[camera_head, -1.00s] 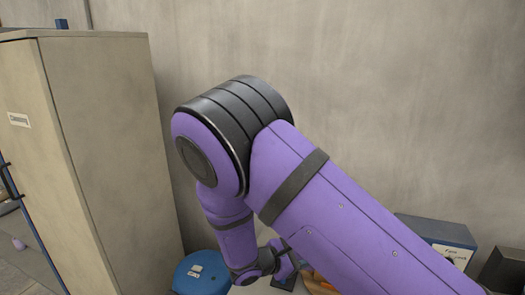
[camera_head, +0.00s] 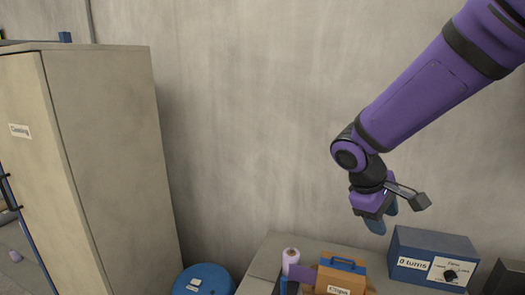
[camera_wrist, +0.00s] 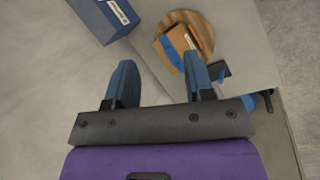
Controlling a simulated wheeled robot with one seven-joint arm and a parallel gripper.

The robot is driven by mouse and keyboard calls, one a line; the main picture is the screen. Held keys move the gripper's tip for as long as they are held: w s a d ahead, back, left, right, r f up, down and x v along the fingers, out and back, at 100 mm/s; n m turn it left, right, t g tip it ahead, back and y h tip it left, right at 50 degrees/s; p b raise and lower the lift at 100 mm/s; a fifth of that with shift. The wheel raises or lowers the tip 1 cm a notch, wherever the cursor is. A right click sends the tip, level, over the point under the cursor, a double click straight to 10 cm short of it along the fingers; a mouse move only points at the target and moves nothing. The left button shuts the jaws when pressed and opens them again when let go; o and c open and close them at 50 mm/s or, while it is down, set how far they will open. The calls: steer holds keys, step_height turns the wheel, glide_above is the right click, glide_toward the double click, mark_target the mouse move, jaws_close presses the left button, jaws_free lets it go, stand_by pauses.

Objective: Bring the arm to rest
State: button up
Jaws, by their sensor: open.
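My purple arm reaches in from the upper right in the head view. My gripper (camera_head: 382,218) hangs in the air in front of the wall, above the table and to the left of the blue box. In the wrist view its two blue fingers (camera_wrist: 160,88) stand wide apart with nothing between them, so it is open and empty. The fingers touch nothing that I can see.
The grey table (camera_head: 262,268) holds a brown box labelled Clips (camera_head: 345,275), a purple roll (camera_head: 290,262) and a blue box labelled 0 turns (camera_head: 425,248). A blue round lid (camera_head: 205,278) stands left of the table. A tall cabinet (camera_head: 110,150) fills the left.

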steer(key=s+d+r+m+t+y, duration=0.2)
steer(key=s+r+m, duration=0.1)
steer(key=s+r, duration=0.3)
steer(key=s+d+r+m+t+y, duration=0.3)
steer(key=s+r, duration=0.3)
steer(key=s, duration=0.5)
steer(key=shift+s+r+m, duration=0.15)
steer(key=shift+r+m, duration=0.2)
steer(key=shift+m, duration=0.45)
steer(key=shift+d, duration=0.1)
stand_by(1.7)
